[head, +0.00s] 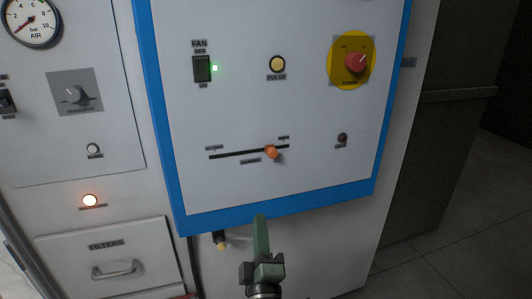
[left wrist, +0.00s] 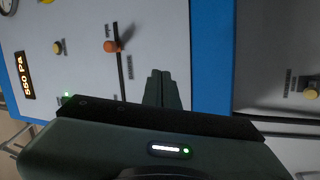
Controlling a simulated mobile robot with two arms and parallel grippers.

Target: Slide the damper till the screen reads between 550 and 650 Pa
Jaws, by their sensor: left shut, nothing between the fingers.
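The damper is an orange knob (head: 271,152) on a black slot (head: 235,154) in the white panel, nearer the slot's right end. In the left wrist view the damper knob (left wrist: 111,46) also shows, and the screen (left wrist: 25,75), turned sideways, appears to read 550 Pa. The screen is outside the head view. My left gripper (head: 260,218) is shut and empty, in front of the panel's blue lower edge, below the damper and apart from it. It also shows in the left wrist view (left wrist: 158,75). My right gripper is not in view.
On the panel are a fan switch (head: 202,68) with a green light, a yellow pulse button (head: 277,64) and a red knob (head: 355,62) on a yellow disc. A filters drawer (head: 108,262) is at lower left. A yellow-tipped fitting (head: 222,245) sticks out below the panel.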

